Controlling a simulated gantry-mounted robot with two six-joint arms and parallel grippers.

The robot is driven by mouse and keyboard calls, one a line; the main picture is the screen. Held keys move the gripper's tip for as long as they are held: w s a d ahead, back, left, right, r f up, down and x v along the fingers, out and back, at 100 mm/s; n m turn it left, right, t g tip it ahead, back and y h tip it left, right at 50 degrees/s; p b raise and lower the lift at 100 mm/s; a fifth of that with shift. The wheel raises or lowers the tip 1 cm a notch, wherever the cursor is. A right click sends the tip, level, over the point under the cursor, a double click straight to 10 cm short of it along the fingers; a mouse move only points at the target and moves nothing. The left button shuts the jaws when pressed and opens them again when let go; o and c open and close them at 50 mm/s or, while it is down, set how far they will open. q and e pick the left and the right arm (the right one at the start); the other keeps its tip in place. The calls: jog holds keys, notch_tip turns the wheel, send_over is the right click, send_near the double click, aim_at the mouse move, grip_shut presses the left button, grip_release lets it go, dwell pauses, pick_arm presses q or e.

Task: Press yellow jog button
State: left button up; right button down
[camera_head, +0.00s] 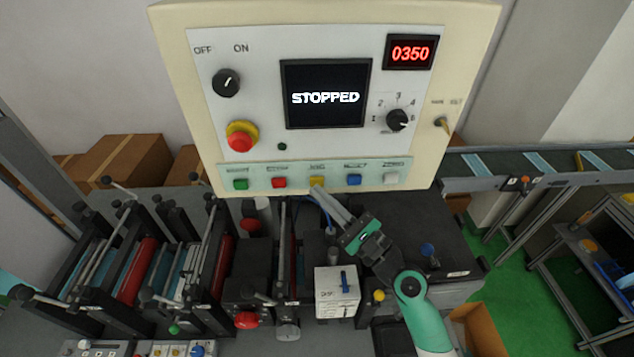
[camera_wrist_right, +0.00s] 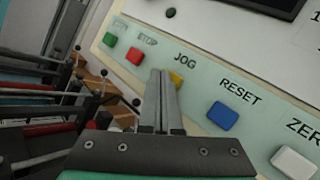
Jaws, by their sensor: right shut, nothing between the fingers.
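The yellow jog button (camera_head: 317,181) sits in the middle of the button row on the control panel (camera_head: 230,120). In the right wrist view the yellow button (camera_wrist_right: 177,79) shows below the JOG label, partly hidden behind my fingertips. My right gripper (camera_head: 318,190) is shut and empty, with its tips right at the yellow button. In the right wrist view the shut fingers (camera_wrist_right: 161,75) point at it; I cannot tell whether they touch it. The screen (camera_head: 325,95) reads STOPPED and the red display (camera_head: 410,53) reads 0350. My left gripper is not in view.
In the same row are green (camera_head: 240,184), red (camera_head: 279,182), blue (camera_head: 354,180) and white (camera_head: 391,178) buttons. A red emergency stop (camera_head: 241,140) is above left. Machine rollers (camera_head: 137,270) and a white box (camera_head: 337,291) stand below the panel.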

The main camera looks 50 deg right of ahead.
jog(key=shift+w+d, duration=0.3)
jog(key=shift+w, duration=0.1)
dwell(0.4)
dwell(0.4)
jog(key=shift+s+a+p, duration=0.35)
jog(key=shift+s+a, duration=0.25)
jog(key=shift+s, duration=0.1)
jog(key=shift+s+a+p, duration=0.85)
jog(key=shift+s+a, duration=0.9)
jog(key=shift+s, duration=0.05)
